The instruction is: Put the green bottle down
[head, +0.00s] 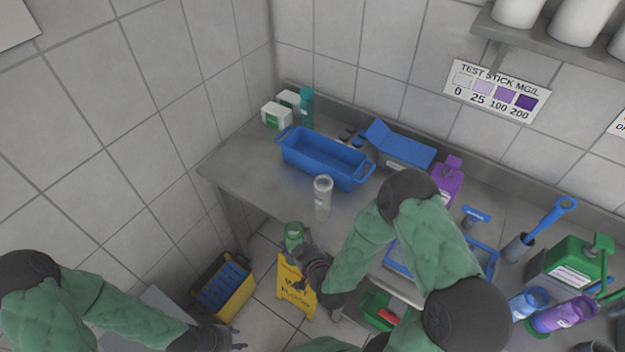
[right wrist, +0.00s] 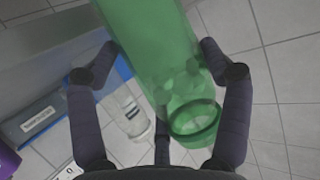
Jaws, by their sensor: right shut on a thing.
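The green bottle (right wrist: 150,45) is see-through and fills the top middle of the right wrist view, with its open round mouth toward the camera. My right gripper (right wrist: 160,75) is shut on it, fingers on both sides. In the head view the green bottle (head: 293,232) is in front of the bench's front edge, over the floor area, with my right gripper (head: 305,258) beside it. The gripper partly hides its lower part. My left gripper (head: 232,342) is low at the bottom of the head view, away from the bottle; its finger opening is unclear.
A clear cylinder (head: 322,200) stands on the steel bench (head: 235,165) near its front edge, by a blue bin (head: 310,165). A purple bottle (head: 449,180) stands farther right. Below are a yellow wet-floor sign (head: 291,280) and a yellow-blue bucket (head: 222,290).

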